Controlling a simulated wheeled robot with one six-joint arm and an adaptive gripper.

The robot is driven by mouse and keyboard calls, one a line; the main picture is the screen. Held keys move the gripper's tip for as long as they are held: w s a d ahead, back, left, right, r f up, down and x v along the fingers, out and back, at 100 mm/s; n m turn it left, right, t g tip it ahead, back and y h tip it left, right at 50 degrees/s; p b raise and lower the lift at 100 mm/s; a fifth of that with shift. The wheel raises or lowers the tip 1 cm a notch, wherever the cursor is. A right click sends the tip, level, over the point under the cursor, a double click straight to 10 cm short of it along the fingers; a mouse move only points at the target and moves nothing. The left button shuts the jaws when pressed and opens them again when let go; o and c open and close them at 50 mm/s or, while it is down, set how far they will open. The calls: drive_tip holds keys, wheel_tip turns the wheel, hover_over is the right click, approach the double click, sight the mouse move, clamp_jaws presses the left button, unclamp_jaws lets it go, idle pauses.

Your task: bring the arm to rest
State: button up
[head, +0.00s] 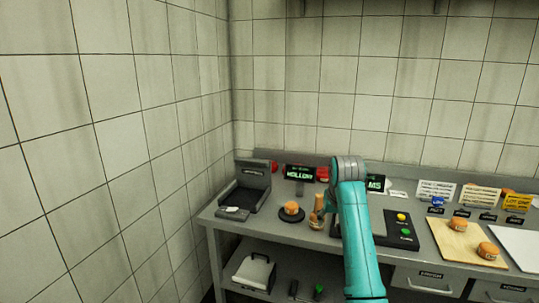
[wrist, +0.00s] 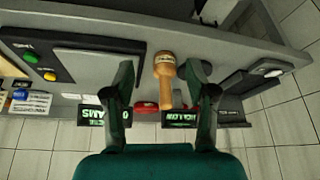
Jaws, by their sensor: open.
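In the head view the mallet (head: 317,212) stands on the bench just left of my arm. A small orange cheese wheel (head: 291,207) sits on a dark round pad left of it.
The grey bench (head: 262,226) runs along the tiled wall. A dark open-topped device (head: 247,190) stands at its left end. A display reading HOLLOW (head: 300,172) is at the back. A button panel (head: 402,228) and a wooden board (head: 455,246) with cheese wheels lie to the right.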

drive_tip(key=s+f+t, duration=0.1)
drive_tip(key=s+f, duration=0.3)
drive_tip(key=f, duration=0.8)
drive_tip(key=s+f+t, duration=0.1)
drive_tip(key=s+f, duration=0.3)
drive_tip(key=f, duration=0.7)
drive_tip(key=s+f+t, duration=0.1)
drive_tip(key=s+f, duration=0.6)
drive_tip(key=s, duration=0.3)
drive_tip(key=s+f+t, duration=0.2)
drive_tip(key=s+f, duration=0.5)
drive_tip(key=s, duration=0.2)
drive_tip(key=s+r+t, duration=0.2)
drive_tip(key=s+r, duration=0.1)
drive_tip(key=s, duration=2)
drive_tip(key=s+r+t, duration=0.3)
drive_tip(key=s+r, duration=1.3)
drive_tip(key=s, duration=0.1)
drive_tip(key=shift+s+r+n, duration=0.3)
drive_tip(key=shift+s+r, duration=0.05)
drive_tip(key=shift+r, duration=0.05)
